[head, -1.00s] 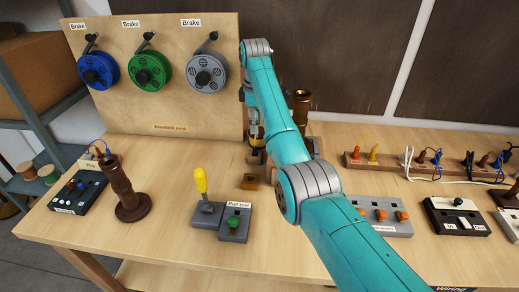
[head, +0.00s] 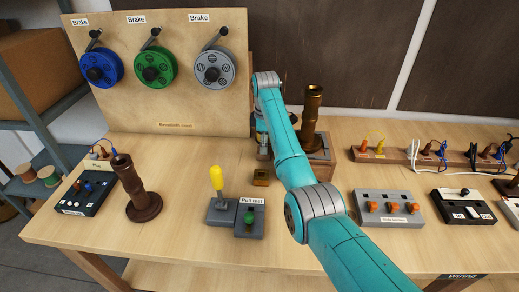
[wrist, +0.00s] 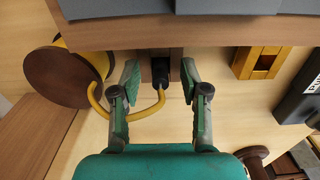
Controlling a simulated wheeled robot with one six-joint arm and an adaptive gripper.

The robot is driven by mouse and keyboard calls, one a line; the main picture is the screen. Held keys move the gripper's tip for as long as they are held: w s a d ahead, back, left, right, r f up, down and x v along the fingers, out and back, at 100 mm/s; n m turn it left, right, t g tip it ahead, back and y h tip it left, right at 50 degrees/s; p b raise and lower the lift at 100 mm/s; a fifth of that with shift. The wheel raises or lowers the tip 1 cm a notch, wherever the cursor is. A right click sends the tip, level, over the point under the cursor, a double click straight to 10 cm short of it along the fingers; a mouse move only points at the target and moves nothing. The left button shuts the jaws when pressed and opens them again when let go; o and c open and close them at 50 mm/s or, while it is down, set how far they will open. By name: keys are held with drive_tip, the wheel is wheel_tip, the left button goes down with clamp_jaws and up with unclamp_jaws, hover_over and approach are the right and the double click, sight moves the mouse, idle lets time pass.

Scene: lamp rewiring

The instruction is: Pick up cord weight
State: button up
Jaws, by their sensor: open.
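No piece is labelled as the cord weight. In the wrist view a black plug-like piece (wrist: 188,72) on the end of a yellow cord (wrist: 150,110) may be it. The cord loops left to a brown wooden disc (wrist: 58,78). In the head view my gripper (head: 262,138) is mostly behind my arm. A small brass-coloured square block (head: 261,177) sits on the table, right of the fingers in the wrist view (wrist: 258,62).
A wooden box with a grey top (head: 318,150) carries a brown lamp column (head: 312,110) close to my gripper. The pull-test unit (head: 250,222), brown turned stand (head: 143,205) and reel board (head: 170,110) are nearby. Bare table (head: 185,180) lies left of the brass-coloured block.

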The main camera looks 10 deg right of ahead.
clamp_jaws()
drive_tip(key=shift+a+r, duration=0.1)
drive_tip(key=shift+r, duration=0.05)
